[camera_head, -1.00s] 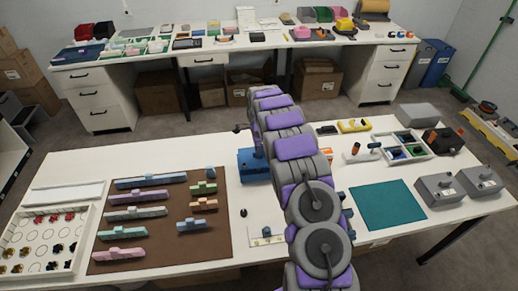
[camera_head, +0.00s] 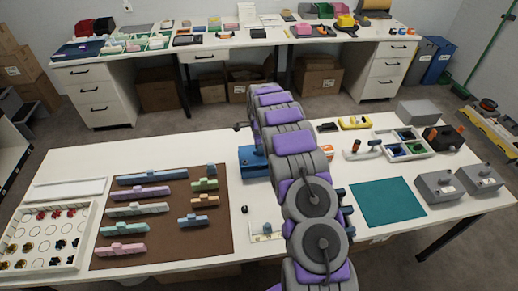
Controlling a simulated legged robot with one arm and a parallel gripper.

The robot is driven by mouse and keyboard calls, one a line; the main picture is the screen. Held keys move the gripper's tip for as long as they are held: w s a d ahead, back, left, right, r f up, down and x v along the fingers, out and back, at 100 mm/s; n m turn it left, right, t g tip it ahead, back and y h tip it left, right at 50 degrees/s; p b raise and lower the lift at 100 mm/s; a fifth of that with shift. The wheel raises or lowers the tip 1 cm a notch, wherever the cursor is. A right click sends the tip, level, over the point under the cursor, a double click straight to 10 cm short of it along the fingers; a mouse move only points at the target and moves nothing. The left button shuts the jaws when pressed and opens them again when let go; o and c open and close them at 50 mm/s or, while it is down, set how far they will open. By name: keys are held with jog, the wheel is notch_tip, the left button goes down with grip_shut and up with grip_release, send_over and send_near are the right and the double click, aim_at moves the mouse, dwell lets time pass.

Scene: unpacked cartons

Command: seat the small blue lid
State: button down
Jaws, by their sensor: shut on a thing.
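A small blue piece with a raised knob (camera_head: 193,221), possibly the small blue lid, lies on the brown mat (camera_head: 205,252). Similar small orange (camera_head: 205,201) and green (camera_head: 204,184) pieces lie above it. Longer knobbed pieces lie to their left, including a blue one (camera_head: 150,180). A pale plate with a small blue part (camera_head: 267,229) lies right of the mat, by my arm. My purple and grey arm crosses the middle of the view.
A blue bench device (camera_head: 252,163) stands close left of my arm. A teal mat (camera_head: 388,202) lies clear at right, beside grey boxes (camera_head: 437,187) and a divided tray (camera_head: 402,151). A white tray (camera_head: 88,225) with small parts is at left.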

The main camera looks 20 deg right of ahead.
jog(key=shift+f, duration=1.2)
jog(key=c, duration=1.1)
grip_release()
jog(key=shift+o, duration=0.2)
notch_tip(320, 180, up, 17)
jog(key=p, duration=0.2)
jog(key=shift+r+p, duration=0.15)
jog(key=shift+p, duration=0.25)
